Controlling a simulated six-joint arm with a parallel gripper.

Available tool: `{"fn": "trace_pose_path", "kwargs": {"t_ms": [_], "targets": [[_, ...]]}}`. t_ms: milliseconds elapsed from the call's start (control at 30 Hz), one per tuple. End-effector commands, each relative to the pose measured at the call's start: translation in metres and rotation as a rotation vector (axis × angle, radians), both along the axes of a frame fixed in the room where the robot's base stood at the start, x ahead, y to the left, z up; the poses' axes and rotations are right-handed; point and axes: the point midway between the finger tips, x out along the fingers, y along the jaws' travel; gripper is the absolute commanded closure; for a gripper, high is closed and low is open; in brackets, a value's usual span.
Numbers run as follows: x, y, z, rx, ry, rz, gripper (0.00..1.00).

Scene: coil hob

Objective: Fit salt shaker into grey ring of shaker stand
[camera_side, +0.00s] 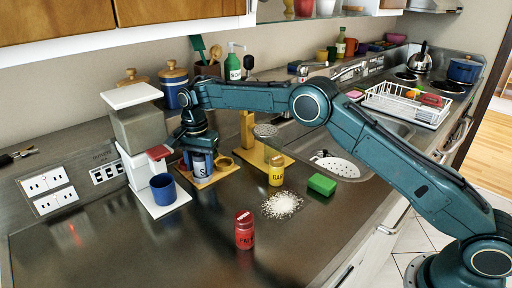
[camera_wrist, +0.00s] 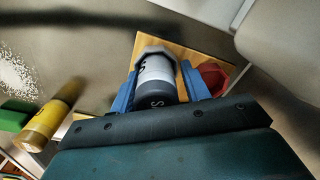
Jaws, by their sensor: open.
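The salt shaker (camera_side: 203,172), white-labelled with an S and dark grey-blue, stands at the wooden shaker stand (camera_side: 222,171). In the wrist view the salt shaker (camera_wrist: 157,72) lies between my two blue fingers, over the wooden board (camera_wrist: 190,57). A grey angular collar (camera_wrist: 153,51) shows at its far end; I cannot tell how deep the shaker sits in it. A red angular piece (camera_wrist: 212,76) is beside the right finger. A yellow ring (camera_side: 225,163) is on the stand's right side. My gripper (camera_side: 201,153) is open around the shaker; it also shows in the wrist view (camera_wrist: 158,92).
A blue mug (camera_side: 162,189) on the white machine (camera_side: 140,130) is close at left. A yellow shaker (camera_side: 276,174), spilled white grains (camera_side: 281,205), green sponge (camera_side: 322,184) and red shaker (camera_side: 244,231) are at right and in front. The front left counter is clear.

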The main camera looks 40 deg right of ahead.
Motion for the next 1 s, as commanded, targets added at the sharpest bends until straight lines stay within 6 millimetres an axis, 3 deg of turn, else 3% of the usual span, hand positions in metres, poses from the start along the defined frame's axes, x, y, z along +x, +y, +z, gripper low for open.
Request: {"fn": "trace_pose_path", "kwargs": {"t_ms": [33, 167, 500, 700, 1000], "targets": [[-0.006, -0.005, -0.010, -0.009, 0.036, -0.007, 0.41], [-0.005, -0.005, 0.001, -0.008, 0.035, -0.008, 0.41], [-0.004, -0.003, 0.052, -0.005, 0.022, -0.004, 0.41], [-0.003, -0.002, 0.070, -0.005, 0.022, -0.004, 0.41], [-0.004, -0.002, 0.077, -0.005, 0.022, -0.003, 0.41]]}}
